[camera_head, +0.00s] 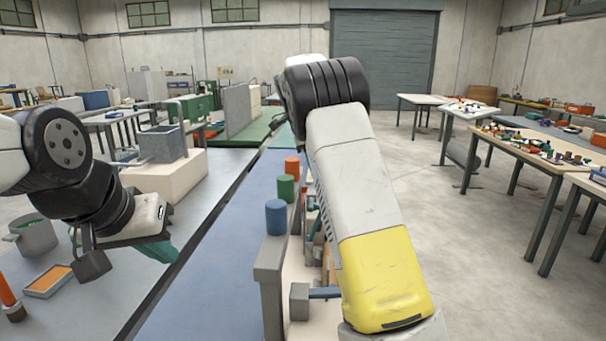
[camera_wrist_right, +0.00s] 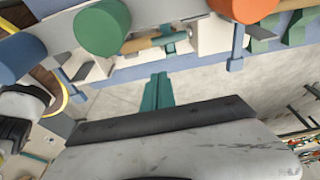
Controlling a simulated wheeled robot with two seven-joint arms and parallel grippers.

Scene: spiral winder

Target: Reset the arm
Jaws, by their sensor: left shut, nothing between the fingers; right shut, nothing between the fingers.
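My left gripper (camera_head: 162,251) hangs low at the left in the head view, over the grey table. Its teal fingers are together and hold nothing that I can see. My right arm (camera_head: 350,180), white with a yellow end section, reaches across the middle of the head view; its gripper is hidden there. In the right wrist view my right gripper (camera_wrist_right: 157,92) shows as two teal fingers pressed together, empty. Beyond them is the winder, with a blue cylinder (camera_wrist_right: 18,55), a green cylinder (camera_wrist_right: 102,28) and an orange cylinder (camera_wrist_right: 242,6).
The blue (camera_head: 276,218), green (camera_head: 286,188) and orange (camera_head: 292,167) cylinders stand on the frame beside my right arm. A grey pot (camera_head: 36,238) and an orange-filled tray (camera_head: 48,281) are at the left. A grey bin (camera_head: 162,146) stands farther back. Open floor lies at the right.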

